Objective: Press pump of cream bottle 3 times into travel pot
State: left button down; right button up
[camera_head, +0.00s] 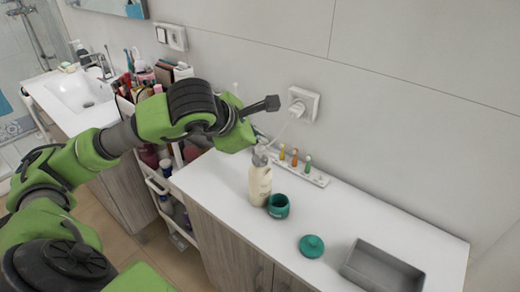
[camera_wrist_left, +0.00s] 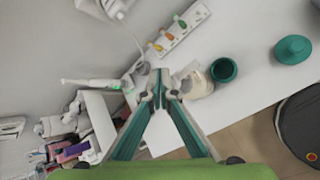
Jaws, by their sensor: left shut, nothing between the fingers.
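A cream-coloured pump bottle (camera_head: 260,184) with a grey pump top (camera_head: 261,156) stands upright on the white counter. The bottle also shows in the left wrist view (camera_wrist_left: 199,82). An open teal pot (camera_head: 278,207) stands just right of the bottle; it also shows in the wrist view (camera_wrist_left: 223,70). Its teal lid (camera_head: 311,246) lies apart on the counter. My left gripper (camera_wrist_left: 159,84) is shut and empty, with its tips beside the bottle's upper part in the wrist view. In the head view its fingers are largely hidden behind the wrist; touch with the pump cannot be told. My right gripper is not in view.
A grey tray (camera_head: 345,270) sits at the right. A plug and cord (camera_head: 297,108) are on the wall. A cart with cosmetics (camera_head: 160,190) and a sink (camera_head: 80,92) are left.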

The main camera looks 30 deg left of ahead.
aim_at(259, 149)
pick_arm(q)
jog(key=shift+f+b, duration=0.9)
jog(key=shift+b, duration=0.1)
dwell(1.1)
dwell(0.3)
jog(key=shift+r+p, duration=0.85)
jog(key=shift+r, duration=0.5)
jog(key=shift+r+p, duration=1.7)
jog(key=shift+r, duration=0.8)
